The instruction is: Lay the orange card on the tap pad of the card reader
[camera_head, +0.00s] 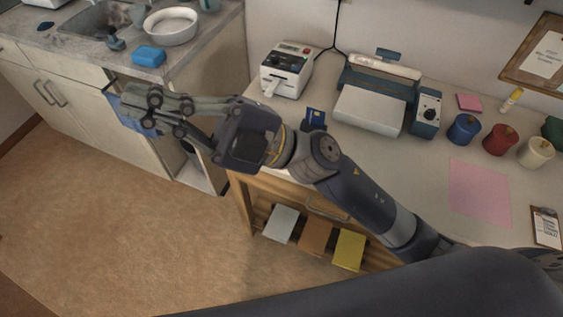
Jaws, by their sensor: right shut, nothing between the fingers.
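My right gripper (152,108) reaches in from the right and hangs over the floor in front of the sink cabinet. Its fingers are shut and hold nothing. A white device (287,68) with a dark panel and a paper-like strip at its front stands on the counter; I cannot tell if it is the card reader. A small dark blue card-like piece (316,116) with a yellow mark is at the counter edge, partly behind my arm. I cannot make out an orange card for certain; an orange-brown flat piece (315,237) sits on the low shelf. My left gripper is out of view.
Grey (282,222) and yellow (349,248) pieces flank the orange-brown one. A blue and white machine (370,108), several coloured cups and a pink sheet (479,187) occupy the counter. At the sink are a white bowl (171,26) and blue sponge (149,56). Floor at left is clear.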

